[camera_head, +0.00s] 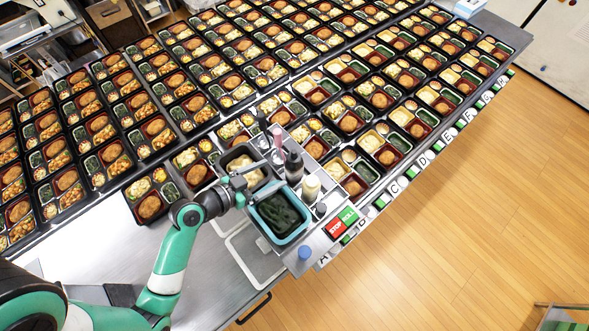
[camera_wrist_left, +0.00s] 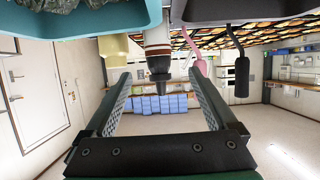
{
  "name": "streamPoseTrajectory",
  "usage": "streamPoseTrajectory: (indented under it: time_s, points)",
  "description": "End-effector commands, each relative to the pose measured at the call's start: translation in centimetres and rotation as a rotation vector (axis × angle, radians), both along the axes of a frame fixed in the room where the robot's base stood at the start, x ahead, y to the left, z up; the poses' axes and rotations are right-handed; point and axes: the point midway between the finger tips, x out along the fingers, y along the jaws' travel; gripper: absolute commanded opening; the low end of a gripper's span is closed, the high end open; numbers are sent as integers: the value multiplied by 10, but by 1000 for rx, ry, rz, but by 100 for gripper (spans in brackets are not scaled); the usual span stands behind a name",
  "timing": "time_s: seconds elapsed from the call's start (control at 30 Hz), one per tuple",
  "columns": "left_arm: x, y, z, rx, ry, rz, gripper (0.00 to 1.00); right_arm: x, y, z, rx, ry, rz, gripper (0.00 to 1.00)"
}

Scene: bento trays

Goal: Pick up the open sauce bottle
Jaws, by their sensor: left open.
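A dark sauce bottle (camera_head: 293,166) with a black top stands in the condiment rack, beside a pale yellow bottle (camera_head: 311,187). In the left wrist view, which looks upside down, the dark-topped bottle (camera_wrist_left: 158,50) appears between my fingers and beyond their tips. The yellow bottle (camera_wrist_left: 113,48) is just left of it there. My left gripper (camera_head: 268,174) is open and empty, over the tubs and just left of the dark bottle. I cannot tell which bottle is open. My right gripper is out of view.
A blue-rimmed tub (camera_head: 259,221) of dark greens lies below my left gripper. A pink-handled utensil (camera_head: 277,139) and a black-handled one (camera_wrist_left: 241,76) stand near the bottles. Stop and roll buttons (camera_head: 342,222) are at the right. Rows of filled bento trays (camera_head: 150,207) cover the table behind.

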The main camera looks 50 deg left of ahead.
Motion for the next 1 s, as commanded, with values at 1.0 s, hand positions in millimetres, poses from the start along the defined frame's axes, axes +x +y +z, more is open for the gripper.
streamPoseTrajectory:
  time_s: [1.0]
  points:
    - [76, -5, -28, 0, -1, 1, 75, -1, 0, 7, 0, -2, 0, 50]
